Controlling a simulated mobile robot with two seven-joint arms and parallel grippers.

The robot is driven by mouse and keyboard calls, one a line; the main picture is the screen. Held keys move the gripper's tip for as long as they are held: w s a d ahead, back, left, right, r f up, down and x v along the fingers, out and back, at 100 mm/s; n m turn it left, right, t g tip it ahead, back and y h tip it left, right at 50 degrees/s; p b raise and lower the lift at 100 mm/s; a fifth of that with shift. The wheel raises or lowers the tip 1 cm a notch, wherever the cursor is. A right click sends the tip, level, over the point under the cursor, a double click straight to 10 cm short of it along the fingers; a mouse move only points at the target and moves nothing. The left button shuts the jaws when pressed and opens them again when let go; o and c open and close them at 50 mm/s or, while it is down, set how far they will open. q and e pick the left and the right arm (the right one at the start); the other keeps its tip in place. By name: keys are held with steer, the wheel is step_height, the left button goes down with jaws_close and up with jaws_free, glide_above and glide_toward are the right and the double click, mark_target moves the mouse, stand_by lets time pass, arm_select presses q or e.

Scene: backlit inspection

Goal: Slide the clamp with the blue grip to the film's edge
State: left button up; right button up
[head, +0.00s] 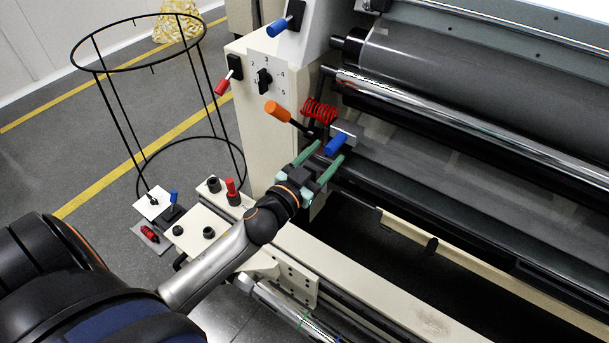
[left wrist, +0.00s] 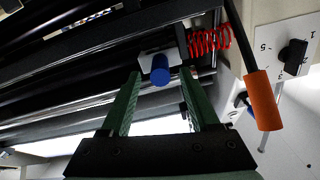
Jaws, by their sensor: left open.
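The clamp has a blue grip (head: 336,145) and a grey metal body (head: 348,131), and sits at the left end of the rail in front of the rollers. In the left wrist view the blue grip (left wrist: 160,75) points towards me, ahead of the gap between the fingers. My left gripper (head: 329,154) has green fingers, spread open on either side of the blue grip; contact cannot be made out. The fingers (left wrist: 161,82) also show apart in the left wrist view. A greyish film (head: 450,170) seems to run right of the clamp; its exact edge is hard to tell. My right gripper is not in view.
An orange-handled lever (head: 277,111) and a red coil spring (head: 319,110) are close left of the clamp. A panel with a black knob (head: 265,79), a red lever (head: 223,86) and a blue lever (head: 279,27) stands behind. Dark rollers (head: 460,75) fill the right.

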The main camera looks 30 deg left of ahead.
arm_select(q)
steer(key=s+b, duration=0.1)
steer(key=s, duration=0.8)
steer(key=shift+a, duration=0.15)
steer(key=s+d+f+g+p, duration=0.1)
steer(key=s+d+f+g, duration=0.2)
steer(key=f, duration=0.3)
steer(key=s+d+f+g+h+p, duration=0.1)
steer(key=s+d+f+g, duration=0.2)
steer(key=s+f, duration=0.3)
steer(key=s+d+f+g+p, duration=0.2)
steer(key=s+d+f+g, duration=0.1)
steer(key=f, duration=0.5)
steer(key=shift+s+d+f+n+h, duration=0.15)
steer(key=shift+s+n+h, duration=0.2)
steer(key=shift+s, duration=0.4)
steer(key=shift+c, duration=0.4)
